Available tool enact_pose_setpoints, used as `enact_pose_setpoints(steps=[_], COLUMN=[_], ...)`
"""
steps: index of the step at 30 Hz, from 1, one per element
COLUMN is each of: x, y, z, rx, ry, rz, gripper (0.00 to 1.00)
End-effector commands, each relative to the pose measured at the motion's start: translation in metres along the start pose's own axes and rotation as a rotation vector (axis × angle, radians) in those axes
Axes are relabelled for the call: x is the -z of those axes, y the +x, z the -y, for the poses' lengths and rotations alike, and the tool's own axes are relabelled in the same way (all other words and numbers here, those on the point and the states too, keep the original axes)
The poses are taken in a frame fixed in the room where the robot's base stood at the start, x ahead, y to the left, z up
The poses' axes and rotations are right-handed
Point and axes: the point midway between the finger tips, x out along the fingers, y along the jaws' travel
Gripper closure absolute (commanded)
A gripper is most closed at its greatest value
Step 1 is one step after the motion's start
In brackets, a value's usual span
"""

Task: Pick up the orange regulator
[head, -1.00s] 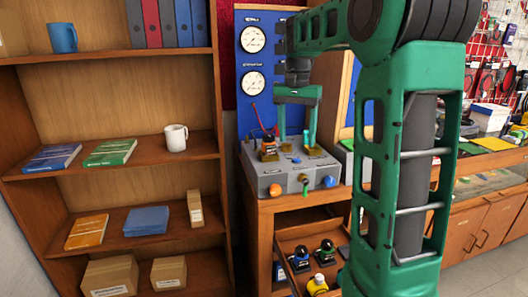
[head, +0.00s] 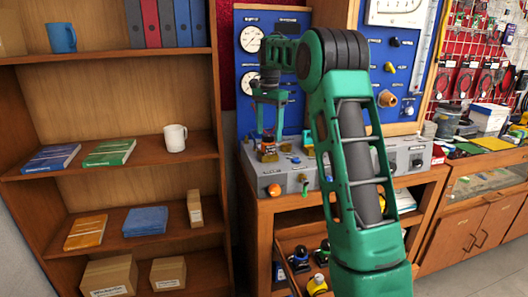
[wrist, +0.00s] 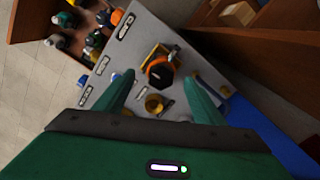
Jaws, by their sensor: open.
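The orange regulator (head: 268,144) stands in a brass-coloured mount on top of the grey testbench (head: 250,168). In the wrist view the regulator (wrist: 159,66) shows a black top with an orange ring. My gripper (head: 268,127) is above it, pointing down, with its fingers apart and nothing held. In the wrist view my gripper's fingertips (wrist: 159,75) appear to either side of the regulator; I cannot tell how far above it they are. An empty-looking brass fitting (wrist: 155,104) sits next to it on the bench top.
Pressure gauges on a blue panel (head: 249,86) rise behind the bench. An open drawer (head: 287,244) below holds several regulators. A wooden shelf (head: 110,170) with books, mugs and boxes stands at the left. My arm hides part of the bench.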

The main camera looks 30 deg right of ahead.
Motion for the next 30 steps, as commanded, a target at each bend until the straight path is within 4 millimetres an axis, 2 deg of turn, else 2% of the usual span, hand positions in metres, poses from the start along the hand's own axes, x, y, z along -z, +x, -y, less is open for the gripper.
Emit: enact_pose_setpoints(steps=[5, 15, 24, 30], x=[-0.001, -0.005, -0.005, -0.005], y=[0.011, 0.052, 0.056, 0.056], z=[0.001, 0.004, 0.004, 0.005], rx=[-0.001, 0.0, 0.001, 0.001], ry=[-0.001, -0.001, -0.002, -0.002], rz=[0.001, 0.0, 0.0, 0.0], gripper=[0.37, 0.37, 0.37, 0.85])
